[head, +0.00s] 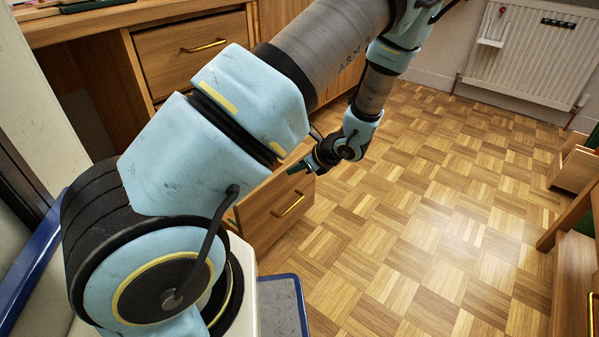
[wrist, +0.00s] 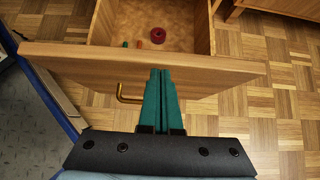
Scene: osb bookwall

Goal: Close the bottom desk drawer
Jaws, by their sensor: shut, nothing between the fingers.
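The bottom desk drawer (head: 270,213) is pulled out from the wooden desk, low near the floor, with a brass handle (head: 293,205) on its front. My arm hides part of it in the head view. In the wrist view the top edge of the drawer front (wrist: 210,66) runs across the picture, with the handle (wrist: 126,95) below it on the left. My gripper (head: 298,170) is shut and empty. In the wrist view its green fingers (wrist: 160,74) reach the drawer front near its middle, right of the handle. I cannot tell whether they touch it.
Inside the drawer lie a red ring-shaped item (wrist: 158,35) and small items. An upper drawer (head: 195,52) with a brass handle is closed. Parquet floor (head: 420,210) is free to the right. Another open drawer (head: 574,168) stands at the right edge, near a radiator (head: 530,55).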

